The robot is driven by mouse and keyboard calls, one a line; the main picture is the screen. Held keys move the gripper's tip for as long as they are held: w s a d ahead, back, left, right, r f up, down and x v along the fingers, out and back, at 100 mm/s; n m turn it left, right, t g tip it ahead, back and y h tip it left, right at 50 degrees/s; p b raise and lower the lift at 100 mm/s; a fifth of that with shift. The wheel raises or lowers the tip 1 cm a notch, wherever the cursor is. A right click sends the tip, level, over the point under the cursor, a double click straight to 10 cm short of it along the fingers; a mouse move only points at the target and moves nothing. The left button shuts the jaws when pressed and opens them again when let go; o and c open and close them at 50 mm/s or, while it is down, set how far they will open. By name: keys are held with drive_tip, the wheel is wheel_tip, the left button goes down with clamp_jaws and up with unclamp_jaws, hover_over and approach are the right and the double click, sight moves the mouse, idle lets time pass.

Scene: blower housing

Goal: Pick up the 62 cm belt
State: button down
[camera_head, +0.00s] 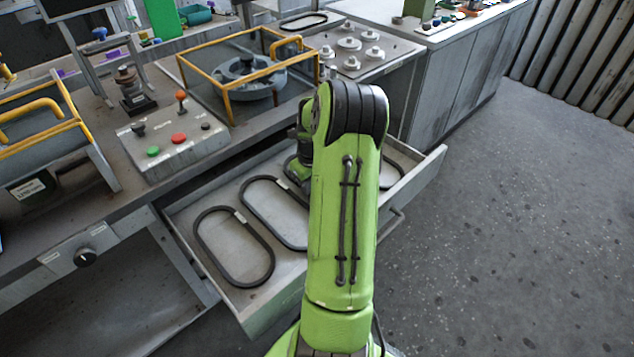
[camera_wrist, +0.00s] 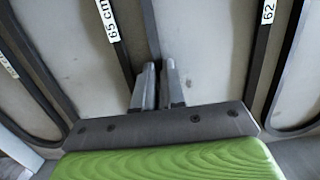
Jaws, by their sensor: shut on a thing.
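My gripper (camera_wrist: 158,85) points down into the open drawer, with its two fingers close together around a thin dark strand of belt. I cannot tell for sure which belt this strand is part of. A belt labelled "65 cm" (camera_wrist: 122,58) runs just left of the fingers in the wrist view. The belt labelled "62" (camera_wrist: 259,62) lies to the right, apart from the fingers. In the head view my arm hides the gripper and the middle of the drawer.
The open drawer (camera_head: 213,188) also holds a dark belt (camera_head: 199,236) at the left and another (camera_head: 252,208) beside it. Above it, the worktop carries a button box (camera_head: 160,150) and a yellow-framed blower housing (camera_head: 231,104). The floor to the right is clear.

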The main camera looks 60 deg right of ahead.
wheel_tip(320, 180, up, 15)
drive_tip(key=p, duration=0.7)
drive_tip(key=shift+p, duration=0.4)
